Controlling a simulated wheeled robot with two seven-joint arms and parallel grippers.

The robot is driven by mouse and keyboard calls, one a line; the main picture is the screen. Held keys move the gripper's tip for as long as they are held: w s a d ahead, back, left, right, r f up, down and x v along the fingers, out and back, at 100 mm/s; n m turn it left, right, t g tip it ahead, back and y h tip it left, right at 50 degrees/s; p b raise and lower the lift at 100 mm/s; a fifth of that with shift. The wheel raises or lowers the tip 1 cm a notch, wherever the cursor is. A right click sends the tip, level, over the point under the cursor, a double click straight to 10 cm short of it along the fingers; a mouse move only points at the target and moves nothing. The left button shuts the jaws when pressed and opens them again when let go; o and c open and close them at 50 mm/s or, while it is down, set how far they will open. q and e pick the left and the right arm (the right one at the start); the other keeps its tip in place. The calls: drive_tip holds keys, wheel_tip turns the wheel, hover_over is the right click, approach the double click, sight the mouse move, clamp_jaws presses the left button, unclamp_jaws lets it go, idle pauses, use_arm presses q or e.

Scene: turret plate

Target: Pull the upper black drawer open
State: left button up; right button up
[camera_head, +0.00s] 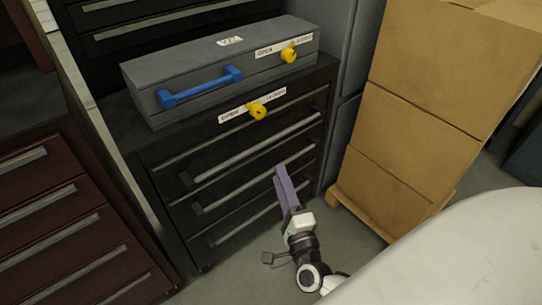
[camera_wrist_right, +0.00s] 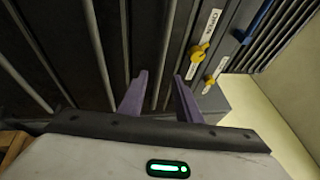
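The black drawer cabinet (camera_head: 160,150) stands left of centre in the head view, with several drawers and long grey bar handles. The upper black drawer (camera_head: 237,136) is flush with the front and looks closed. A yellow knob (camera_head: 258,111) and a white label (camera_head: 236,114) sit near its top edge; the knob also shows in the wrist view (camera_wrist_right: 198,53). My right gripper (camera_head: 280,172) has purple fingers and is in front of the lower drawers. In the wrist view its fingers (camera_wrist_right: 158,78) are apart with nothing between them. My left gripper is out of view.
A grey case (camera_head: 215,72) with a blue handle (camera_head: 200,88) and a yellow knob (camera_head: 289,54) lies on the cabinet. Cardboard boxes (camera_head: 410,150) on a pallet stand at right. A dark red drawer unit (camera_head: 60,220) stands at left. A pale rounded surface fills the lower right.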

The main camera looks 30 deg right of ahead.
sight(269, 143)
drive_tip(key=x, duration=1)
drive_tip(key=shift+d+r, duration=0.1)
drive_tip(key=shift+r, duration=0.05)
drive_tip(key=shift+c, duration=0.4)
clamp_jaws()
